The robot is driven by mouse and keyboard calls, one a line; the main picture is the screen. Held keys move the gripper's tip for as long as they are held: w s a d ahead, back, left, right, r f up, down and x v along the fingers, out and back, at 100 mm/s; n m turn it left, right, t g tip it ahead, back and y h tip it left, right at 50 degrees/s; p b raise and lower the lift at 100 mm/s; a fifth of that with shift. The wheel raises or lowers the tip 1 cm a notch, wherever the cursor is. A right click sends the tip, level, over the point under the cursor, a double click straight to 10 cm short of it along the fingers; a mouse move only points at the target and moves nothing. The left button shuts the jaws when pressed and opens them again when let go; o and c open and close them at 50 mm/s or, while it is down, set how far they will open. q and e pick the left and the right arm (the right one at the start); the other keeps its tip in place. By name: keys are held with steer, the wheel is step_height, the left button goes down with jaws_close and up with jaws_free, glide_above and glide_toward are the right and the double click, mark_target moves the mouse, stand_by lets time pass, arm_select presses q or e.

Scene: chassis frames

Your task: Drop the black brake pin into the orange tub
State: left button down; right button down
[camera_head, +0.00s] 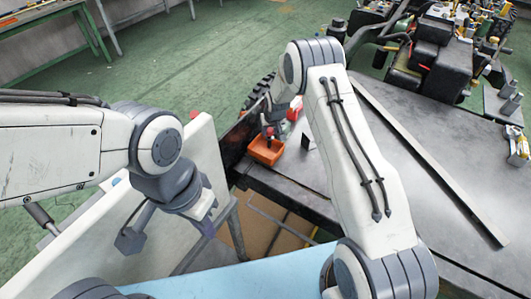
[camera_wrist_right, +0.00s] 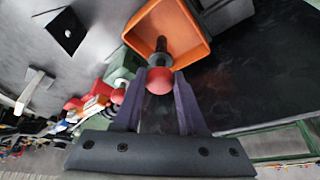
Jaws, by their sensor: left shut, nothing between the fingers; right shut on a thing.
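The orange tub (camera_head: 266,150) stands near the table's far left edge in the head view. In the right wrist view the tub (camera_wrist_right: 192,48) opens just beyond my fingertips. My right gripper (camera_wrist_right: 159,80) is shut on the black brake pin (camera_wrist_right: 160,52), which has a red ball end between the purple fingers. The pin's dark shaft points toward the tub and overlaps its opening. In the head view my right gripper (camera_head: 270,131) is at the tub and partly hidden by my arm. My left gripper (camera_head: 207,228) is shut and empty, away from the tub.
The grey table (camera_head: 430,210) carries a long metal bar (camera_head: 430,165). Red and grey parts (camera_wrist_right: 100,100) lie beside the tub. A white panel (camera_head: 160,240) is under my left arm. Black machinery (camera_head: 430,55) stands at the back right.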

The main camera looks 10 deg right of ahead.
steer(key=shift+f, duration=0.25)
steer(key=shift+c, duration=2)
jaws_free()
steer(key=shift+s+r, duration=0.1)
steer(key=b+v, duration=0.2)
steer(key=v, duration=0.8)
steer(key=shift+r, duration=0.15)
steer(key=shift+s, duration=0.1)
